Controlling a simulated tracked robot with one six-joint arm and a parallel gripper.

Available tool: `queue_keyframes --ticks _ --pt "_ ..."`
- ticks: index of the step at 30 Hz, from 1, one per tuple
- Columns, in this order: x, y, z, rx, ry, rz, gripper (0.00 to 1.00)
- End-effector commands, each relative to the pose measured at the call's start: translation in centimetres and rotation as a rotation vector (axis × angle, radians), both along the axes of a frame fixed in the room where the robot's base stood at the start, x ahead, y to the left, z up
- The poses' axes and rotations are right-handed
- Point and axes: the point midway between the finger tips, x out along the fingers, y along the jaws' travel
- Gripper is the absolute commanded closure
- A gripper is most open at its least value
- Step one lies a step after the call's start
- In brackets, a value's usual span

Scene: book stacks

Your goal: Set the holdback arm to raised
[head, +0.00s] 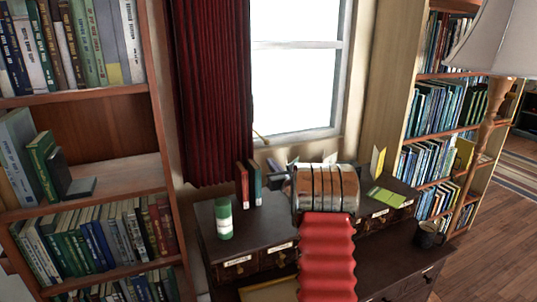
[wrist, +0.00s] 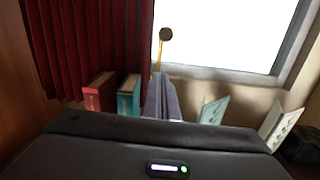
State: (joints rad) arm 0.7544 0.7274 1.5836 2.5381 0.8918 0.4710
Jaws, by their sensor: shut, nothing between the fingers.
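The holdback arm shows in the wrist view as a thin brass rod with a dark round knob (wrist: 166,35), in front of the window beside the red curtain (wrist: 100,40). In the head view a small brass piece (head: 261,136) shows at the window's lower left, by the curtain's edge; its tilt is hard to judge there. My gripper (wrist: 160,80) is shut and empty, its grey fingers pointing toward the rod's lower end. The fingers hide that lower end and any pivot. I cannot tell whether they touch the rod. In the head view my wrist mostly hides the gripper.
A dark desk (head: 205,220) stands below the window (head: 295,85). On it are a green canister (head: 223,218), a red book (head: 242,185), a teal book (head: 255,182) and open cards (head: 377,162). Bookshelves stand left and right; a lamp (head: 490,40) is at right.

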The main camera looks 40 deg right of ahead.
Motion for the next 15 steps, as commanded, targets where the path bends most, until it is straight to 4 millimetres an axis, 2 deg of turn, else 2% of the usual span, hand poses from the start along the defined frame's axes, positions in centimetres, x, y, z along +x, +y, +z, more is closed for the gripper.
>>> queue_keyframes --ticks 4,9,15 --pt "1.6 -0.4 0.4 -0.002 -0.002 0.001 1.00" --pt "1.9 -0.6 2.8 -0.003 -0.001 0.001 1.00" --pt "2.1 -0.7 4.0 0.000 -0.001 0.001 1.00"
